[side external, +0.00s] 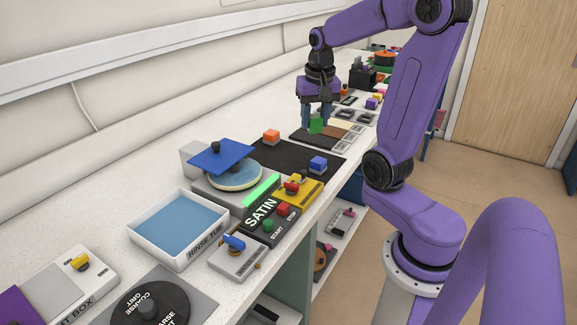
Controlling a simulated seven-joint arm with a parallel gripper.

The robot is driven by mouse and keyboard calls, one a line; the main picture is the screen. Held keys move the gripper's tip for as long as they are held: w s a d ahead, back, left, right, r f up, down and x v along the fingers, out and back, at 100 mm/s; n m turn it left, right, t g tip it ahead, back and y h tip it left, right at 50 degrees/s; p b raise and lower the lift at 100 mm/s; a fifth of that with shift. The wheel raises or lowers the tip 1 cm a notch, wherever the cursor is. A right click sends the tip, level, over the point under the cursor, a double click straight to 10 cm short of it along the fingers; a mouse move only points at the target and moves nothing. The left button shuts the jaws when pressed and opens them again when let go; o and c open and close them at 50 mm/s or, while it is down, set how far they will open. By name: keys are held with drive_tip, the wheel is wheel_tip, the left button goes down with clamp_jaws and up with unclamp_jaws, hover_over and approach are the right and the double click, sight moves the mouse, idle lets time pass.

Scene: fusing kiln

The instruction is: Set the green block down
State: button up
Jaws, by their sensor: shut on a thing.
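The green block (316,125) is between the two fingers of my gripper (317,118), which is shut on it. The fingers hide parts of the block's sides.
The bench along the wall is clear.

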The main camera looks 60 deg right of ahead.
sight(318, 132)
drive_tip(key=f, duration=0.4)
drive_tip(key=shift+s+d+f, duration=0.1)
drive_tip(key=shift+s+d, duration=0.1)
drive_tip(key=shift+s, duration=0.15)
drive_tip(key=w+d+f, duration=0.2)
drive_tip(key=w+f, duration=0.1)
drive_tip(key=w, duration=0.1)
drive_tip(key=w+d+f, duration=0.2)
drive_tip(key=w+f, duration=0.1)
drive_tip(key=w, duration=0.1)
drive_tip(key=w+d+f, duration=0.2)
drive_tip(key=w+f, duration=0.2)
drive_tip(key=shift+f, duration=0.1)
drive_tip(key=shift+w+d+f, duration=0.15)
drive_tip(key=shift+w+f, duration=0.05)
drive_tip(key=shift+f, duration=0.05)
drive_tip(key=shift+w+f, duration=0.1)
drive_tip(key=shift+f, duration=1.5)
drive_tip(key=shift+f, duration=0.1)
drive_tip(key=o, duration=1)
drive_tip(key=shift+f, duration=0.1)
